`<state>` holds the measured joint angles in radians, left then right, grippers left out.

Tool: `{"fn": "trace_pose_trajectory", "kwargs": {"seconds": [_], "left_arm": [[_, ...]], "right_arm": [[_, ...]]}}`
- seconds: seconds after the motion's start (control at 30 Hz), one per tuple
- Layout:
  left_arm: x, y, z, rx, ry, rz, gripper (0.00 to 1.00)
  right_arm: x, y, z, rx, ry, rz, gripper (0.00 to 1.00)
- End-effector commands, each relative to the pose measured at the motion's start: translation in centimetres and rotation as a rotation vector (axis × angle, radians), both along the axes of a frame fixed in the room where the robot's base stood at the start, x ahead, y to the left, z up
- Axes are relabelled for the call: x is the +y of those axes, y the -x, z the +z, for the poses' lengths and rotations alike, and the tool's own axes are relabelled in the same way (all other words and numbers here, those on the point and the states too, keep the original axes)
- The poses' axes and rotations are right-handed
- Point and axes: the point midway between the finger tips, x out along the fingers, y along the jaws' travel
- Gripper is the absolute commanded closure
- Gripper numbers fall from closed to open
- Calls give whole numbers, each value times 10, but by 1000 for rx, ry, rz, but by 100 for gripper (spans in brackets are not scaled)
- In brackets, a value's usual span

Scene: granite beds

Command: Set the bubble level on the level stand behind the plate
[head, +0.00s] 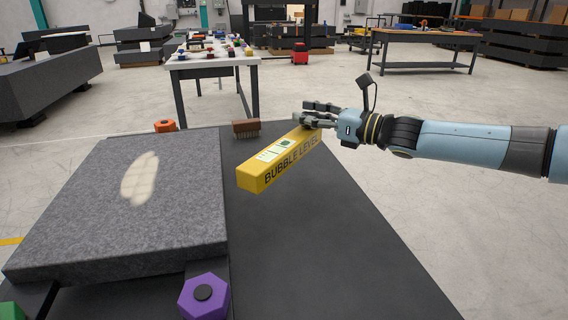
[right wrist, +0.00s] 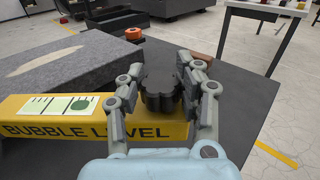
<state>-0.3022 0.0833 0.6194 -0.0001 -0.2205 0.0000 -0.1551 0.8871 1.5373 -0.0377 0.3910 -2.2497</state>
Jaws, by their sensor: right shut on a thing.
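The yellow bubble level (head: 283,164), a long bar with black lettering and a green and white label, is in my right gripper (head: 318,112). It slants across the head view, its near end close to the plate's right edge. In the right wrist view, my right gripper (right wrist: 168,95) has its fingers on both sides of the level's dark ribbed knob (right wrist: 160,92). The level (right wrist: 92,131) reaches left from there. The speckled grey plate (head: 85,215) with a pale patch lies at the left. I cannot make out the level stand with certainty. My left gripper is out of view.
Behind the plate are an orange knob (head: 165,126) and a small brown brush-like block (head: 246,128). A purple hexagonal knob (head: 204,296) sits at the plate's front right corner. The dark bed surface (head: 330,250) right of the plate is clear.

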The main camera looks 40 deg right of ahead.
Motion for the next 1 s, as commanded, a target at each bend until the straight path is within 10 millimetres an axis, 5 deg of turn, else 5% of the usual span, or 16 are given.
{"fn": "trace_pose_trajectory", "kwargs": {"seconds": [0.1,0.5,0.9,0.93,1.0], "left_arm": [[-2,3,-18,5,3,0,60],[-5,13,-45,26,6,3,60],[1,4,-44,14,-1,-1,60],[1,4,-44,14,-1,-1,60],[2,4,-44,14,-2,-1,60]], "right_arm": [[0,0,-29,3,-3,-1,100],[1,0,-84,3,-4,-1,100],[1,0,-88,0,-3,2,100],[0,0,-89,1,-1,1,65],[0,0,-88,1,-1,1,55]]}}
